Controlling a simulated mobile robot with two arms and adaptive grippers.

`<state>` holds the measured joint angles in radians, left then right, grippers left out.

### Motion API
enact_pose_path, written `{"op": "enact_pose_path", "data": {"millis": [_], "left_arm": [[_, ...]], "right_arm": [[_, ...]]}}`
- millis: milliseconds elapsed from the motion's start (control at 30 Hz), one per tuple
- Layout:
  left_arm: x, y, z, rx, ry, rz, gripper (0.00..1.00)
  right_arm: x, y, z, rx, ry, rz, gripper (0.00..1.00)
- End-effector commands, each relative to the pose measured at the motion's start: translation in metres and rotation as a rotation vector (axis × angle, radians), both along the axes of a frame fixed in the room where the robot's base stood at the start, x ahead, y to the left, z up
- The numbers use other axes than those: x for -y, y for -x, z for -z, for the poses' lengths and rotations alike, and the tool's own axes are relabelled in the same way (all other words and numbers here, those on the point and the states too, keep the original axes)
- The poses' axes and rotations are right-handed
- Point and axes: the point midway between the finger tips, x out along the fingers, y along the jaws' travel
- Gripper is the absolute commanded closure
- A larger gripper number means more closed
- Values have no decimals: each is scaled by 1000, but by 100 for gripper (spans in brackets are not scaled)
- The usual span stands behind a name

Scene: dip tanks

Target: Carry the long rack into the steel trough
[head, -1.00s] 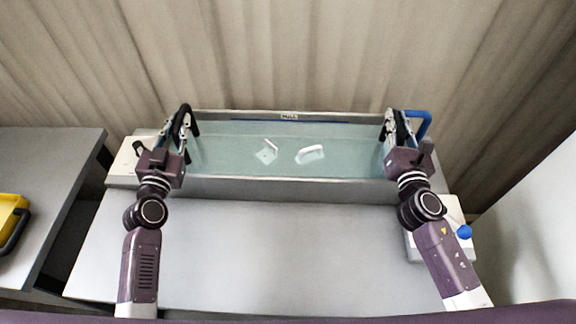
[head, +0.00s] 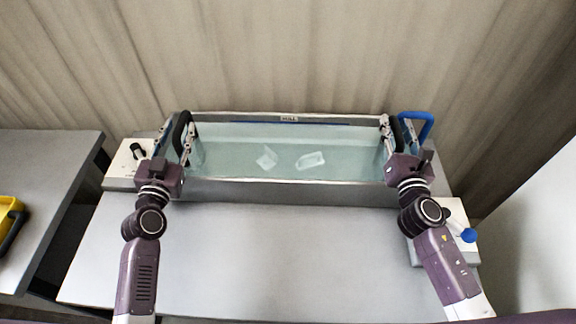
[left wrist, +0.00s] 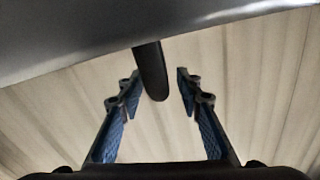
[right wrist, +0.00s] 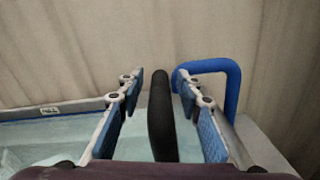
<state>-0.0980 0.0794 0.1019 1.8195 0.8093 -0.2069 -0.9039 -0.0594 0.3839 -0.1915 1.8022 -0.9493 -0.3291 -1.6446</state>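The steel trough (head: 290,191) stands at the back of the table, filled with clear bluish liquid. Two dark upright handles, which seem to belong to the long rack, show at its ends: a left handle (head: 179,134) and a right handle (right wrist: 160,115). The rack's body cannot be made out. My left gripper (head: 178,140) is at the trough's left end, fingers apart on both sides of the left handle (left wrist: 151,72). My right gripper (right wrist: 160,92) is at the right end, fingers apart with the right handle between them and gaps on both sides.
Two pale translucent pieces, a left one (head: 267,158) and a right one (head: 311,160), show in the trough. A blue bent tube (head: 430,124) rises at its right end. A white box with a black knob (head: 126,158) stands left. The table front (head: 280,255) is clear.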

Motion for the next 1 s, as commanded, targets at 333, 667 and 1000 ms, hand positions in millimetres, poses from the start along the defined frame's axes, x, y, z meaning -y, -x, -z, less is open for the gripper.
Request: {"op": "enact_pose_path", "data": {"millis": [333,667,1000], "left_arm": [[-3,64,2,-4,-4,2,67],[-6,107,1,-2,-3,2,67],[-6,113,0,0,-1,1,67]], "right_arm": [[0,0,0,0,0,0,67],[0,0,0,0,0,0,67],[-2,24,1,-3,0,-1,67]]}}
